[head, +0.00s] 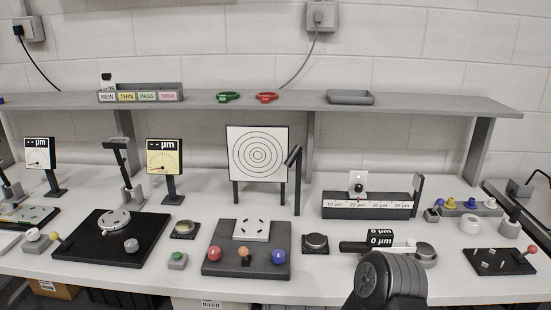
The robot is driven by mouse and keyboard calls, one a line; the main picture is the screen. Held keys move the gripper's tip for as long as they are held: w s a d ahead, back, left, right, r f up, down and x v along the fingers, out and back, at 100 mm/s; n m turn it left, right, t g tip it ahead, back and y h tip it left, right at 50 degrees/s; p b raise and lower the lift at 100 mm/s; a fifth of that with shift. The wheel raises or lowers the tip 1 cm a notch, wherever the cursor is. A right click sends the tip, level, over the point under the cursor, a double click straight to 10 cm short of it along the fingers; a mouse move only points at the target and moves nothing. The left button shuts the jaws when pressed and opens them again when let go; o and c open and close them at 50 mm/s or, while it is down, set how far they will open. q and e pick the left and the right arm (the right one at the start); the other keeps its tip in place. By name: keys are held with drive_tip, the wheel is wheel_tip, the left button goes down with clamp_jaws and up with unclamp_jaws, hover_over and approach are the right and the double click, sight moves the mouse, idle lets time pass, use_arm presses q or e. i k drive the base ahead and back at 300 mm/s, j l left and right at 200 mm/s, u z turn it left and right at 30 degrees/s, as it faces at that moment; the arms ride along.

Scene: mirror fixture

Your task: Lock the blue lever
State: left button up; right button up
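The mirror fixture is a dark grey block (222,262) on the white table, left of the middle, with a white slotted plate (251,230) on it. A blue ball knob (278,256), which I take for the blue lever's end, sits at the block's front right. A red ball knob (214,253) sits at its front left, with a small dark piece (246,257) between them. The blue lever's arm is too small to tell its angle. A dark round part of my own arm shows at the bottom right, apart from the fixture. Neither gripper's fingertips show.
The table before the fixture is clear.

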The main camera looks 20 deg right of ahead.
sight(440, 202)
drive_tip(key=z, duration=1.6)
drive_tip(key=i+l+z, duration=0.9)
drive_tip(key=i+l, duration=0.1)
drive_tip(key=i, duration=0.1)
